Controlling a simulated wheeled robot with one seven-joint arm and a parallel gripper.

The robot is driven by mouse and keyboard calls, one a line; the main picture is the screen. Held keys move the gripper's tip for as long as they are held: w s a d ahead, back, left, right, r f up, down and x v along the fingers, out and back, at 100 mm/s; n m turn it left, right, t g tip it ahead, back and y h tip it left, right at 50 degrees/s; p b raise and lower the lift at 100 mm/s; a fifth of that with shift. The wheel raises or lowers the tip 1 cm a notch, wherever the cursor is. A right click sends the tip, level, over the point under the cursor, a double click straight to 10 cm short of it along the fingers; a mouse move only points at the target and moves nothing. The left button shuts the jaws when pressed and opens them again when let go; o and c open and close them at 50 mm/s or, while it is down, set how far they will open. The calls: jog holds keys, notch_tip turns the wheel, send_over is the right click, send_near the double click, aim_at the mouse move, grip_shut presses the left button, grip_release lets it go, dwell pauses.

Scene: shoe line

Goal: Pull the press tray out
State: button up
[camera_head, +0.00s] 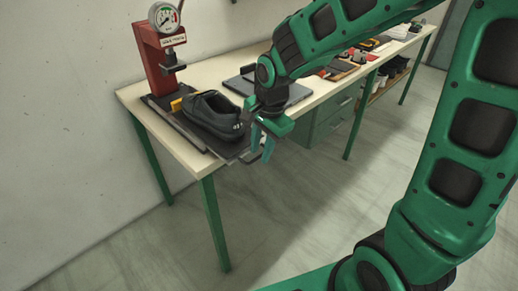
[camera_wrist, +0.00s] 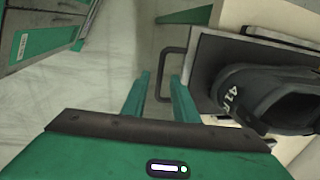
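The press tray (camera_head: 232,151) is a dark grey plate at the near end of the workbench, jutting past its front edge. In the wrist view, the tray (camera_wrist: 204,62) has a dark bracket-shaped handle (camera_wrist: 171,49) on its side. A black shoe (camera_head: 212,112) sits on the tray; its heel end, marked 41, shows in the wrist view (camera_wrist: 262,92). My gripper (camera_head: 262,148) points down at the handle. In the wrist view, its green fingers (camera_wrist: 161,80) are apart, with the handle's bar appearing between them. Whether they touch it I cannot tell.
A red press (camera_head: 153,62) with a round gauge stands behind the shoe, against the wall. A dark flat mat (camera_head: 296,94) lies farther along the workbench (camera_head: 131,96), with several small items beyond. Green drawers (camera_head: 330,122) are under the bench. The floor in front is clear.

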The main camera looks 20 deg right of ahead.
notch_tip(320, 180, up, 10)
jog(key=s, duration=0.1)
jog(key=shift+s+d+r, duration=0.25)
jog(key=shift+s+d, duration=0.05)
jog(key=shift+d, duration=0.15)
dwell(0.3)
jog(key=s+d+f+n+h, duration=0.1)
jog(key=s+d+n, duration=0.1)
jog(key=s+d, duration=0.45)
jog(key=s+d+f+n, duration=0.1)
jog(key=s+d, duration=0.2)
jog(key=d, duration=0.6)
jog(key=s+d+f+n+g, duration=0.1)
jog(key=s+d, duration=0.5)
jog(key=s, duration=0.6)
jog(key=shift+s+d+f+n+g, duration=0.35)
jog(key=shift+f+n, duration=0.4)
jog(key=shift+n, duration=0.45)
jog(key=shift+w, duration=0.15)
